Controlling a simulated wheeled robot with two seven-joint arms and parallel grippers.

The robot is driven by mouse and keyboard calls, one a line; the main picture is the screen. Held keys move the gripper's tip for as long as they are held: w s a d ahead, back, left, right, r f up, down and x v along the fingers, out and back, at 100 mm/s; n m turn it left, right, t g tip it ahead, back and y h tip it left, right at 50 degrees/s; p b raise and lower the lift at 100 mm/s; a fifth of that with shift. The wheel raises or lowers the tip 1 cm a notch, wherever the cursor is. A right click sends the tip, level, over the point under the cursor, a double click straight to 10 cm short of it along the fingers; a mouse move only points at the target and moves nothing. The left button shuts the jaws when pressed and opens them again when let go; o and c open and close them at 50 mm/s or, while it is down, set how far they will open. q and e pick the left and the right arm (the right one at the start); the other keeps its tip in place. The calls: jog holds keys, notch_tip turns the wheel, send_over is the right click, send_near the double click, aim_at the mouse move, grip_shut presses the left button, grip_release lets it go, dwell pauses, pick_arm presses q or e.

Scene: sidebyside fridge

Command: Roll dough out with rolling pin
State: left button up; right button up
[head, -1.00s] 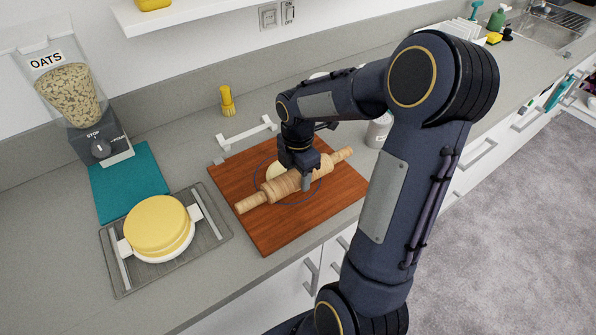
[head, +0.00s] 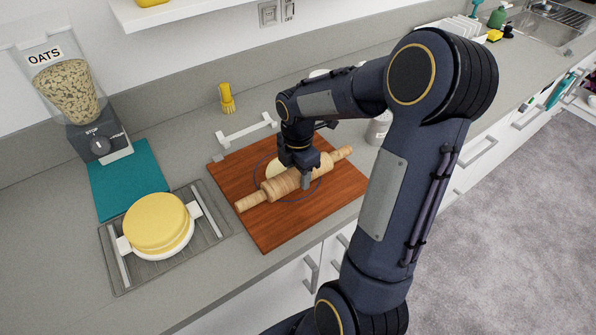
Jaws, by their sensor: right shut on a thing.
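A wooden rolling pin (head: 263,196) lies diagonally across a brown wooden board (head: 262,232) on the counter. My right gripper (head: 305,178) reaches down from above and is shut on the rolling pin near its middle. Pale dough (head: 275,171) shows behind the pin on the board, partly hidden by the pin and the gripper. A thin blue circle (head: 282,201) is marked on the board around the dough. I cannot tell how flat the dough is. My left gripper is not in view.
A yellow-topped white pot (head: 157,225) stands on a grey tray (head: 122,272) left of the board. A yellow brush (head: 226,98) and a white rail (head: 246,132) are behind the board. A sink (head: 545,30) is far right.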

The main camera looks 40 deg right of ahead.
aim_at(284, 169)
jog(key=shift+f, duration=0.35)
dwell(0.5)
jog(key=shift+w+d, duration=0.15)
jog(key=shift+w, duration=1.5)
jog(key=shift+w+d, duration=0.2)
jog(key=shift+w, duration=1.45)
jog(key=shift+w+d, duration=0.15)
jog(key=shift+w, duration=1.5)
jog(key=shift+s+a+r, duration=0.1)
jog(key=shift+s+a, duration=0.05)
jog(key=shift+s, duration=1.5)
jog(key=shift+s+a, duration=0.15)
jog(key=shift+s, duration=1.5)
jog(key=shift+s+a, duration=0.15)
jog(key=shift+s, duration=0.75)
jog(key=shift+s+a, duration=0.1)
jog(key=shift+s, duration=0.75)
jog(key=shift+w+d, duration=0.2)
jog(key=shift+w, duration=1.5)
jog(key=shift+w+d, duration=0.15)
jog(key=shift+w, duration=1.55)
jog(key=shift+w+d, duration=0.2)
jog(key=shift+w, duration=1.5)
jog(key=shift+s, duration=0.15)
jog(key=shift+s+a+f, duration=0.1)
jog(key=shift+s, duration=0.75)
jog(key=shift+s+a+f, duration=0.1)
jog(key=shift+s, duration=0.75)
